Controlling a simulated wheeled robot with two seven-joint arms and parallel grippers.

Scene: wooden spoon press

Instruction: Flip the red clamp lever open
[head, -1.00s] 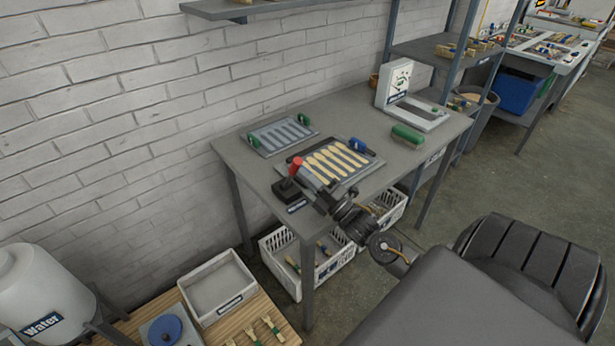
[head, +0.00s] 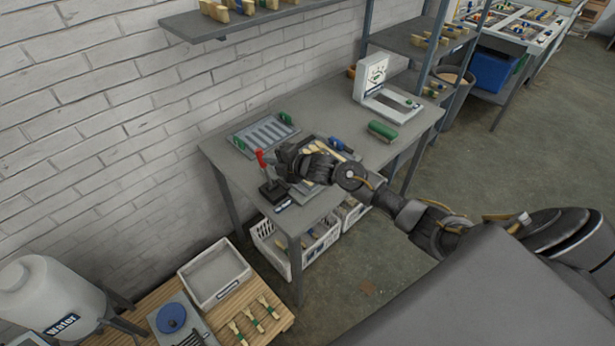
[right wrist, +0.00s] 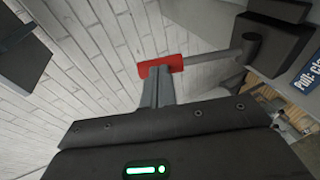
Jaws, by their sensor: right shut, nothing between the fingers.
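The clamp lever has a red handle (head: 260,158) standing upright on a dark clamp base (head: 272,191) at the near left corner of the grey table. My right gripper (head: 274,159) is beside the handle, on its right in the head view. In the right wrist view the shut, empty fingers (right wrist: 158,77) reach up to the red handle (right wrist: 176,64) and overlap it; I cannot tell whether they touch. The grey lever rod (right wrist: 218,54) runs right from the handle to the dark clamp body. My left gripper is not in view.
The slotted grey plate (head: 262,134) lies behind the clamp. The mould with wooden spoons (head: 335,157) is partly hidden by my right arm. A green roll-shaped block (head: 382,131) and a white press stand (head: 372,85) are farther right. A brick wall is behind the table.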

